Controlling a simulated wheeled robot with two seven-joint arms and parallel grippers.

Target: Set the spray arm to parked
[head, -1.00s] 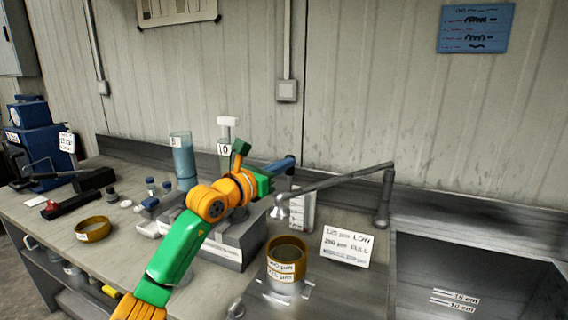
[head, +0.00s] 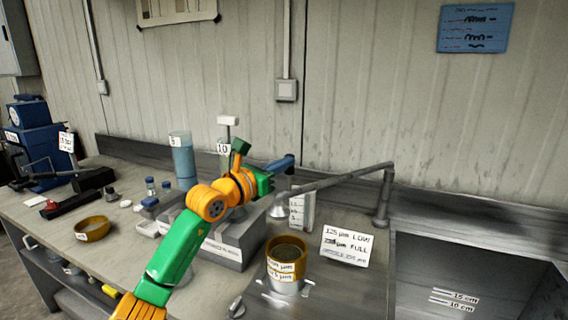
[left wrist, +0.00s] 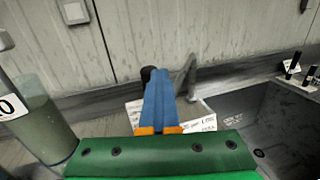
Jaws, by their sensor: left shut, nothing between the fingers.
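The spray arm (head: 340,180) is a grey metal tube on an upright post (head: 383,205) at the back edge of the bench, left of the sink. It reaches left, and its nozzle end (head: 279,209) hangs behind and a little left of the brass sieve stack (head: 287,260). My left gripper (head: 288,162), with blue fingers, is shut and empty, just above the nozzle end of the arm. I cannot tell whether it touches the tube. In the left wrist view the blue fingers (left wrist: 157,100) point toward the wall, and the post (left wrist: 188,78) shows beyond them. My right gripper is not in view.
A sink (head: 470,275) lies at the right. A card (head: 347,246) stands beside the sieves. Two clear cylinders (head: 183,160) stand behind my arm. A brass pan (head: 92,229), small bottles and a blue machine (head: 35,150) are at the left.

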